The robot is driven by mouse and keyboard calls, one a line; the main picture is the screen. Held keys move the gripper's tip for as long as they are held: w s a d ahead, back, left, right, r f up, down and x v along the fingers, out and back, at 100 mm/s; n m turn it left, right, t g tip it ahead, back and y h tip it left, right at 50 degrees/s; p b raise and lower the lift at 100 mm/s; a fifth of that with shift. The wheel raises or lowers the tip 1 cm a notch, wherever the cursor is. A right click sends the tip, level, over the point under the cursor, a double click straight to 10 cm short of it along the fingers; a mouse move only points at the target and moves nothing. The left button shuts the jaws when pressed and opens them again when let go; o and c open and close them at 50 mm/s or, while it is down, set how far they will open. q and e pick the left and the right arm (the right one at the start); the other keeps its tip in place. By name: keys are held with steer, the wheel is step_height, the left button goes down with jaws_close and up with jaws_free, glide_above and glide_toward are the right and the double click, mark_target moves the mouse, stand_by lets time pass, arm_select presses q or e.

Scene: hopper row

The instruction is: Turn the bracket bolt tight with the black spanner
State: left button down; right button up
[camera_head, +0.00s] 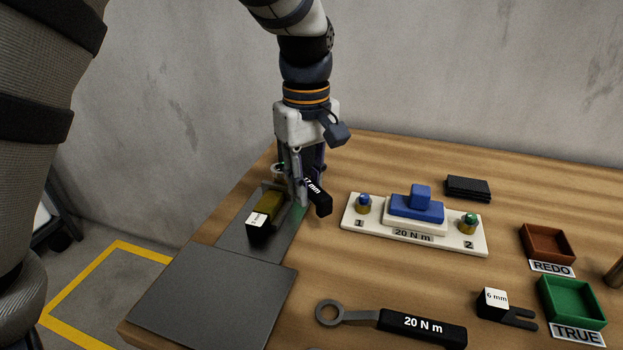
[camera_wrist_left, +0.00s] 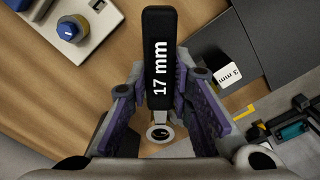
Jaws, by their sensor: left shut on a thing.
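My left gripper (camera_head: 303,180) points down over the left part of the bench and is shut on the black spanner (camera_head: 318,198) marked "17 mm". In the left wrist view the spanner's black handle (camera_wrist_left: 157,55) stands between the fingers (camera_wrist_left: 160,112), with its ring end (camera_wrist_left: 160,133) towards the palm. A white plate (camera_head: 350,222) marked "20 N m" lies to the right of the gripper, apart from it. It carries a blue bracket (camera_head: 415,208), a blue-topped bolt (camera_head: 363,203) at "1" and a green-topped bolt (camera_head: 468,222) at "2". My right gripper is not in view.
A black-handled "20 N m" wrench (camera_head: 420,325) lies in front. A 6 mm piece (camera_head: 495,303), a red REDO tray (camera_head: 546,229) and a green TRUE tray (camera_head: 545,297) are at right. A black block (camera_head: 467,187) lies behind. A dark mat (camera_head: 215,295) and another labelled piece (camera_head: 262,225) are at left.

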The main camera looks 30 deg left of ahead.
arm_select(q)
steer(key=shift+s+a+f+m, duration=0.2)
steer(key=shift+s+a+m, duration=0.05)
steer(key=shift+s+m, duration=0.3)
steer(key=shift+s+a+f+m, duration=0.25)
steer(key=shift+s+m, duration=0.2)
steer(key=shift+m, duration=0.2)
steer(key=shift+s+a, duration=0.1)
steer(key=shift+s+a+m, duration=0.6)
steer(key=shift+a+m, duration=0.05)
steer(key=shift+m, duration=0.55)
steer(key=shift+r, duration=0.2)
steer(key=shift+w+r, duration=0.15)
steer(key=shift+r, duration=0.25)
step_height(320, 180, up, 5)
steer(key=shift+r, duration=0.2)
